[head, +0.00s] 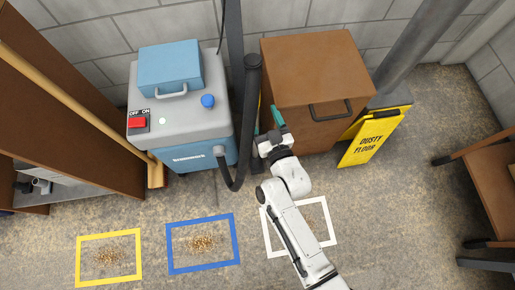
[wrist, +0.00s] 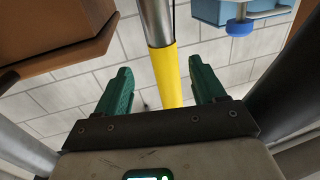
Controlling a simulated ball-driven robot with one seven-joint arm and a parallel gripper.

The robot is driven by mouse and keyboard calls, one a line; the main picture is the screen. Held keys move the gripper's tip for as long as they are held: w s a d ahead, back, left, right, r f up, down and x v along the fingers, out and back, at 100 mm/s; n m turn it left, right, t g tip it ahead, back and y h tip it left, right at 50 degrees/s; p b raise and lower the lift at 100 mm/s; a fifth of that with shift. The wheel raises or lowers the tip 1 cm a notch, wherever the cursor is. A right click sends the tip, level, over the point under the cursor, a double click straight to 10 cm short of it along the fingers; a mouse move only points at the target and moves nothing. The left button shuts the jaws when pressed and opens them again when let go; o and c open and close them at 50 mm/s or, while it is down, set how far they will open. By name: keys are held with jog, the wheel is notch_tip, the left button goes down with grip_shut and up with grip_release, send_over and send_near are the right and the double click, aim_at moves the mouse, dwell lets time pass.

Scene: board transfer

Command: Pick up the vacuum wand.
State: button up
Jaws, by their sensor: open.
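The vacuum wand shows in the wrist view as a grey tube with a yellow sleeve (wrist: 167,75). The sleeve stands between the two green fingers of my gripper (wrist: 160,68), with a visible gap on each side. In the head view my gripper (head: 273,120) is at the front left of the brown cabinet, just right of the dark hose. There the wand is mostly hidden behind the hose and my gripper. The grey and blue vacuum (head: 185,120) stands to the left, with the dark hose (head: 251,90) arching up beside it.
The brown cabinet (head: 310,65) stands close on the right of my gripper. A yellow "dusty floor" sign (head: 374,135) leans beside it. Yellow (head: 78,262), blue (head: 203,269) and white (head: 271,240) floor frames lie in front, the first two around debris. A wooden chair (head: 490,185) is far right.

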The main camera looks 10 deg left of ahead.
aim_at(256, 108)
jog(key=x, duration=0.2)
jog(key=shift+w+a, duration=0.2)
jog(key=shift+w, duration=0.1)
jog(key=b+x, duration=0.1)
jog(key=x, duration=0.3)
jog(key=shift+s+a+f+b, duration=0.1)
jog(key=shift+a+f+b, duration=0.15)
jog(key=shift+b, duration=0.15)
jog(key=shift+w+a, duration=0.25)
jog(key=shift+w, duration=0.25)
jog(key=shift+r, duration=0.1)
jog(key=shift+c, duration=0.3)
jog(key=c, duration=0.9)
jog(key=shift+r, duration=0.1)
jog(key=shift+c, duration=0.4)
jog(key=shift+r, duration=0.1)
